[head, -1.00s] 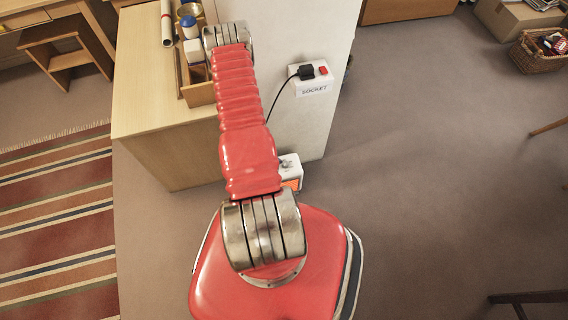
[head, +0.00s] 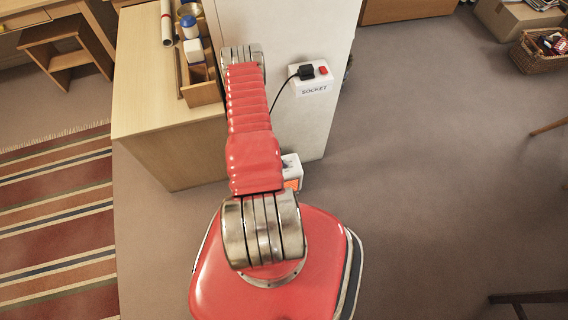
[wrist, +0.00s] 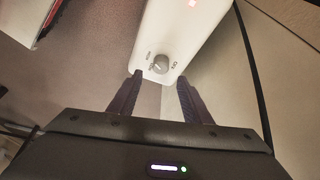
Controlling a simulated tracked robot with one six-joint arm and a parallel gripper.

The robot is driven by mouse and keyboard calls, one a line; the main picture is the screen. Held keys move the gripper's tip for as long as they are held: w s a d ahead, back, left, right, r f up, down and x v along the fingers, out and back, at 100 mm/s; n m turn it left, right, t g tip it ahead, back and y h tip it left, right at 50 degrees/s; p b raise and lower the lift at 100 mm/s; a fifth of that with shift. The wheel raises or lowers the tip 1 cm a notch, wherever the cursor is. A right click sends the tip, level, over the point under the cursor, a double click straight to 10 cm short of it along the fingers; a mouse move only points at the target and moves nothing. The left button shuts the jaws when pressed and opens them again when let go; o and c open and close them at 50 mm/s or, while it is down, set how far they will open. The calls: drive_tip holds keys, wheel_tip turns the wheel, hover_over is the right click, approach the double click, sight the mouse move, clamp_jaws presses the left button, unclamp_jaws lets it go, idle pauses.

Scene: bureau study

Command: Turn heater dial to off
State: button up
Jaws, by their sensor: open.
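In the wrist view, the heater (wrist: 185,35) is a white box with a red light near the top edge. Its round grey dial (wrist: 160,63) sits near the heater's lower end, with small dark markings on both sides that are too small to read. My gripper (wrist: 160,82) is open, its two dark fingers apart, with the dial in line with the gap between the fingertips. I cannot tell whether the fingertips touch the heater. In the head view, part of the white heater (head: 291,168) with an orange patch shows beside my arm; my gripper is hidden there.
A wooden cabinet (head: 150,90) carries a tray (head: 203,92) of small items. A white panel (head: 300,130) bears a socket box (head: 312,80) with a black plug, cable and red switch. A striped rug (head: 60,220) lies left.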

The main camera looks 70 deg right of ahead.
drive_tip(key=shift+x, duration=3.35)
drive_tip(key=shift+c, duration=0.2)
drive_tip(key=shift+s, duration=0.1)
drive_tip(key=c, duration=0.9)
drive_tip(key=shift+a, duration=0.35)
drive_tip(key=shift+c, duration=0.4)
drive_tip(key=shift+d, duration=0.15)
